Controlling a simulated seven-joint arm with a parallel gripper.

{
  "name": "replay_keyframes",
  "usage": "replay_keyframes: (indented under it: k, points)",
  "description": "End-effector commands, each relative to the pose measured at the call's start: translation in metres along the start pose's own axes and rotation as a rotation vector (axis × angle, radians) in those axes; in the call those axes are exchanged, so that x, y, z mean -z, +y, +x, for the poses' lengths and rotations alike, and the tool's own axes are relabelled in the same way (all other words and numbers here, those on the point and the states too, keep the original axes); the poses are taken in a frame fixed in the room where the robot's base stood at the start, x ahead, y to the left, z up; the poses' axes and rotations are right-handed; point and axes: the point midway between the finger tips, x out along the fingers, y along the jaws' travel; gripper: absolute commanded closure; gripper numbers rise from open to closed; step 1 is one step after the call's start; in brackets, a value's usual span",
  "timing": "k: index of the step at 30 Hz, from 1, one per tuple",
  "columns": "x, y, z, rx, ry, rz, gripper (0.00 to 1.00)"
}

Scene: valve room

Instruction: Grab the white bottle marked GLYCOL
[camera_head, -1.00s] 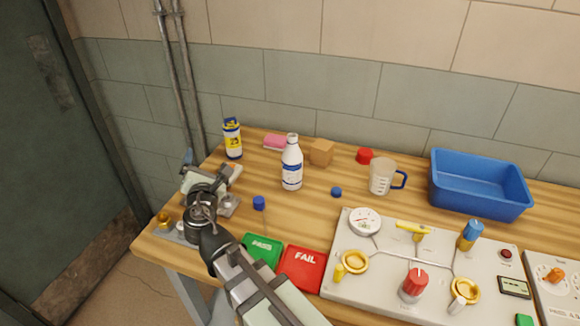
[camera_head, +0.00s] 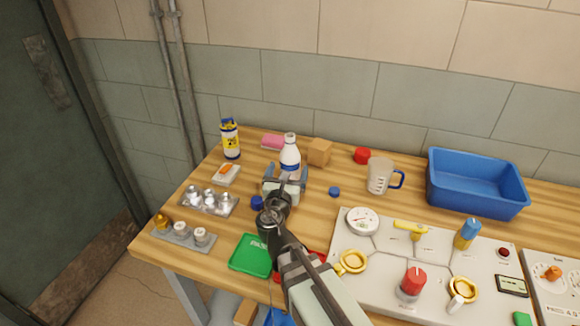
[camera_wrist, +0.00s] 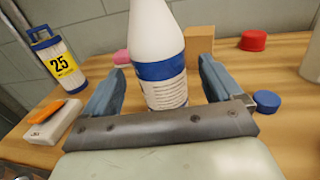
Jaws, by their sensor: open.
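The white bottle (camera_head: 290,156) with a blue-banded label stands upright on the wooden workbench. In the wrist view the bottle (camera_wrist: 160,60) rises between the two blue-grey fingers, with a visible gap on each side. The print on its label is too small to read. My gripper (camera_head: 286,184) is open in front of the bottle, and its body hides the bottle's lower part in the head view. In the wrist view my gripper (camera_wrist: 160,95) has one finger on each side of the bottle and holds nothing.
A yellow-labelled canister (camera_head: 231,140) stands back left. A brown block (camera_head: 319,152), pink sponge (camera_head: 272,142), red cap (camera_head: 362,156) and blue cap (camera_head: 334,191) lie around the bottle. A measuring cup (camera_head: 379,177), blue bin (camera_head: 476,184) and valve panel (camera_head: 385,240) are to the right.

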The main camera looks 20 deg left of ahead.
Motion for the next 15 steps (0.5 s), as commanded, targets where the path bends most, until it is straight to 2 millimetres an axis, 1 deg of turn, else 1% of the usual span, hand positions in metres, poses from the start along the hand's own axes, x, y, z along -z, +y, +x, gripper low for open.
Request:
replay_keyframes:
  k: [9, 12, 15]
  points:
    - [0.000, 0.001, 0.046, 0.002, 0.000, 0.002, 0.08]
    - [0.000, 0.001, 0.054, 0.001, 0.000, 0.002, 0.08]
    - [0.000, 0.000, 0.057, 0.000, 0.000, 0.002, 0.08]
